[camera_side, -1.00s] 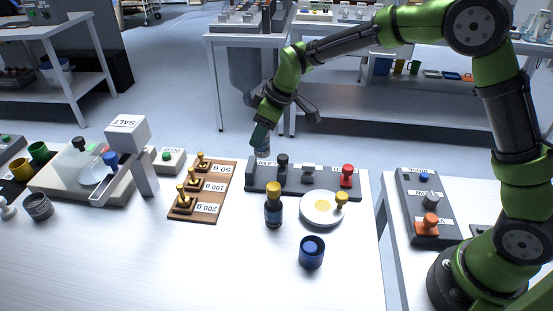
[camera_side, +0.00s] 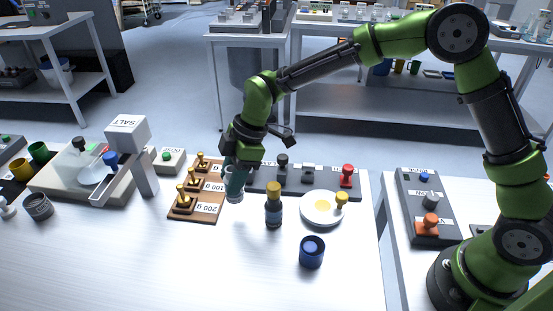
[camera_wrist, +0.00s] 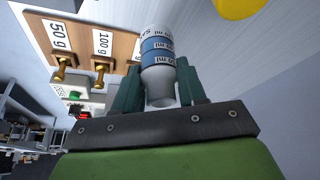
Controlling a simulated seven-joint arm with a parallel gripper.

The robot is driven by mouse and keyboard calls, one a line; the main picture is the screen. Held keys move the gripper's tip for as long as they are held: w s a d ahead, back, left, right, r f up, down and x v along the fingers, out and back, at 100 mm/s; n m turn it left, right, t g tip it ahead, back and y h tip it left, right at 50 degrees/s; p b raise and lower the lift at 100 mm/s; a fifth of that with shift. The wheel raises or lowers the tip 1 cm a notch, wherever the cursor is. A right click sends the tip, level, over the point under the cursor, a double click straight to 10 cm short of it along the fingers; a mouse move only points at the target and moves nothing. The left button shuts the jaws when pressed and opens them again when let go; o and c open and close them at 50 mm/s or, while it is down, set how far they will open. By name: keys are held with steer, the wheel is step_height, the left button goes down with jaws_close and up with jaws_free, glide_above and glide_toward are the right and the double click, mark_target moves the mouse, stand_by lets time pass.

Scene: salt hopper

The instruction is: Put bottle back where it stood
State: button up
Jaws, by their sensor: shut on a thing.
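My gripper (camera_side: 236,178) is shut on a small bottle (camera_wrist: 158,55) with a white and blue label and a grey neck. In the side view the fingers hide most of this bottle, and only its lower end (camera_side: 235,197) shows. It is right of the wooden weight board and left of a dark bottle with a yellow cap (camera_side: 273,208). I cannot tell whether its base touches the table.
The wooden board (camera_side: 208,209) with brass weights is close on the left.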

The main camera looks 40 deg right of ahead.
steer(key=shift+f, duration=2.65)
steer(key=o, duration=1.1)
steer(key=shift+f, duration=0.1)
steer(key=v, duration=1.2)
steer(key=s+d+r+m+t+h, duration=0.2)
steer(key=s+d+r+m+t, duration=0.1)
steer(key=s+d+r+m, duration=0.6)
steer(key=s+d+m+t, duration=0.1)
steer(key=s+d+m, duration=0.1)
steer(key=s+m, duration=0.1)
steer(key=s+d+m+t, duration=0.1)
steer(key=s+d+m, duration=0.2)
steer(key=s, duration=0.2)
steer(key=s+d+m+t, duration=0.1)
steer(key=s+d+m, duration=0.2)
steer(key=s+m, duration=0.1)
steer(key=shift+s+r, duration=0.1)
steer(key=shift+r, duration=0.1)
